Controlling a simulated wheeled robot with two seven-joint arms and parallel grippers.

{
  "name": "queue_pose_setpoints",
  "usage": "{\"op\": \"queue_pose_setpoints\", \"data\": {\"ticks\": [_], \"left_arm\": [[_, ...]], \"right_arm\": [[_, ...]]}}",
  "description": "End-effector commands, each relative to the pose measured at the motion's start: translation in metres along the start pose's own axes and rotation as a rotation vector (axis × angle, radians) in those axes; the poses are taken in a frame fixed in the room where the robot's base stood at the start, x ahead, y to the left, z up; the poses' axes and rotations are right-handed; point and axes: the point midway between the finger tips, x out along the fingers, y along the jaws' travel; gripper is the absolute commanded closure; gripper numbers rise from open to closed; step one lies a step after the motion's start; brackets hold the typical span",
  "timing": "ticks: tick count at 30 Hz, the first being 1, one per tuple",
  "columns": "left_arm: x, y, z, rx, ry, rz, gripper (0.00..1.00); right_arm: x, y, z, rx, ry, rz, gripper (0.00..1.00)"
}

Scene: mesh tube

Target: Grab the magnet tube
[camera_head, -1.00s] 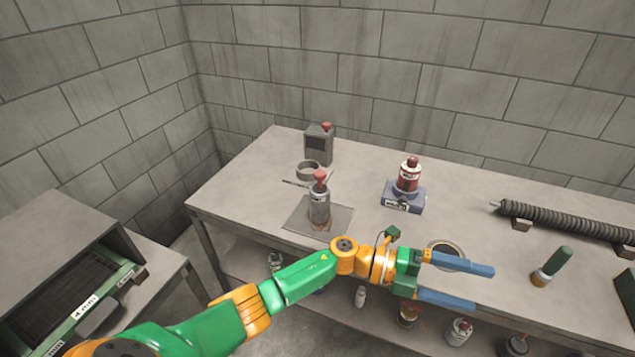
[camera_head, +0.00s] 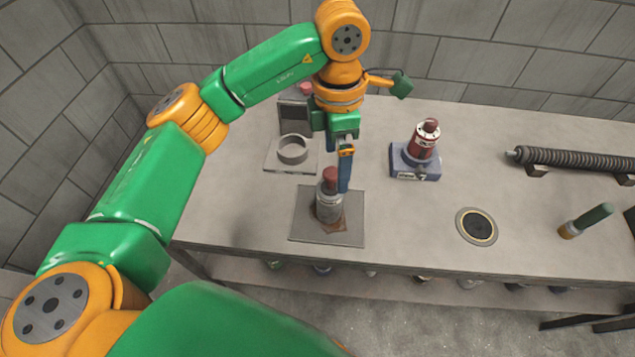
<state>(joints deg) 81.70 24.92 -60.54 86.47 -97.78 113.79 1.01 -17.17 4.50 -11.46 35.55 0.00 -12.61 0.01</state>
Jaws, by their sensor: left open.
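A grey cylinder with a red top (camera_head: 329,203) stands upright on a flat grey plate (camera_head: 300,228) on the table. A red cylinder with a dark red knob (camera_head: 423,142) stands on a blue-grey base farther right. No label lets me tell which is the magnet tube. My left gripper (camera_head: 344,186) points down with blue fingers, seen nearly edge-on, beside the red top of the grey cylinder. It is open and empty; whether the fingers straddle the cylinder or touch it cannot be told. My right gripper is out of view.
A dark ribbed rod (camera_head: 575,158) lies at right, near a green-handled tool (camera_head: 590,219). A round black disc (camera_head: 476,226) lies at the front. Bare tabletop separates them.

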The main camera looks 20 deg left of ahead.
Motion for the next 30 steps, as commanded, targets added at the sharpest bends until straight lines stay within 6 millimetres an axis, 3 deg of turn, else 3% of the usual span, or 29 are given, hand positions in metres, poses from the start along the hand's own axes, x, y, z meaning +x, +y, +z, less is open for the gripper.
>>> {"op": "queue_pose_setpoints", "data": {"ticks": [1, 6, 11, 17, 21, 27, 30], "left_arm": [[0.021, 0.002, -0.002, 0.0, 0.006, 0.006, 0.0], [0.033, 0.006, -0.006, -0.002, 0.021, 0.034, 0.0], [0.043, 0.007, -0.007, -0.003, 0.027, 0.036, 0.0], [0.078, 0.004, -0.009, -0.002, 0.028, 0.031, 0.0], [0.099, 0.006, -0.009, -0.003, 0.024, 0.035, 0.0], [0.102, 0.006, -0.009, -0.003, 0.023, 0.037, 0.0], [0.102, 0.006, -0.009, -0.003, 0.022, 0.036, 0.24]], "right_arm": [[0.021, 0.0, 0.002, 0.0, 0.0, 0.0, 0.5], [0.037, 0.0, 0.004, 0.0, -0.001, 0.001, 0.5], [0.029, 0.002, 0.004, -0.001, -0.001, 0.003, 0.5], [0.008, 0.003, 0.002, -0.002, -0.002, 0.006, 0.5], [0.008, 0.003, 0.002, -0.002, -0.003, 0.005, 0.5], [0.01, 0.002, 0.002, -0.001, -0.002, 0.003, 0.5], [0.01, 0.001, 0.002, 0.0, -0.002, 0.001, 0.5]]}}
